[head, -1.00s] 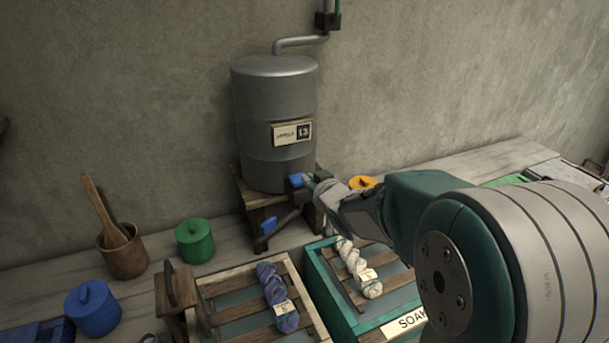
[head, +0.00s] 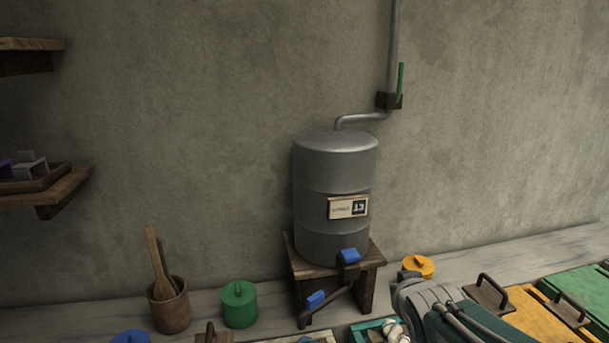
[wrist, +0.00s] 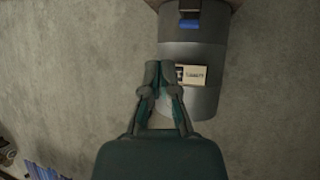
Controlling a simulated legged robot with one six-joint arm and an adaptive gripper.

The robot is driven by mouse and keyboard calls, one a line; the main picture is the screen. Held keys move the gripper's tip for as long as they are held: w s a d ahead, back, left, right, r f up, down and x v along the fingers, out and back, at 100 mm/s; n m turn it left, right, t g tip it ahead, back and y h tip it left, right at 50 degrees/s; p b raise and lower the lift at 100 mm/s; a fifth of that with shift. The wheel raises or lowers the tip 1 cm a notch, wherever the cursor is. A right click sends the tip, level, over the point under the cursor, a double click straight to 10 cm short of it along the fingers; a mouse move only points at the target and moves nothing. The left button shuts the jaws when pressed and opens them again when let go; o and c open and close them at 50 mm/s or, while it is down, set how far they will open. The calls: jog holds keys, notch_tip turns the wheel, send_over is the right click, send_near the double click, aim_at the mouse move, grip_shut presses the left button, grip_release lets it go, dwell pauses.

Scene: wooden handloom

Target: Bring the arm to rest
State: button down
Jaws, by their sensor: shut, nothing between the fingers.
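My gripper shows in the wrist view (wrist: 158,75) with its two fingers together and nothing between them. In that view it appears in front of the grey metal barrel (wrist: 192,50), overlapping the barrel's left side next to its label. In the head view my arm enters at the lower right, and its end (head: 405,285) is near the bottom edge, right of the barrel's wooden stand (head: 365,260). The fingertips are hard to make out there. The barrel (head: 335,165) stands upright with a blue-handled tap (head: 349,255) at its base.
A yellow lidded pot (head: 418,264) and yellow and green lids (head: 578,297) are at the right. A shelf (head: 60,188) is on the left wall.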

jog(key=s+a+f+g, duration=0.1)
jog(key=s+g, duration=0.2)
jog(key=s, duration=0.7)
jog(key=s+a+f+g+y, duration=0.1)
jog(key=s+a+g, duration=0.1)
jog(key=s, duration=0.7)
jog(key=shift+s+f+g, duration=0.2)
jog(key=shift+s+g, duration=0.2)
jog(key=shift+d, duration=0.1)
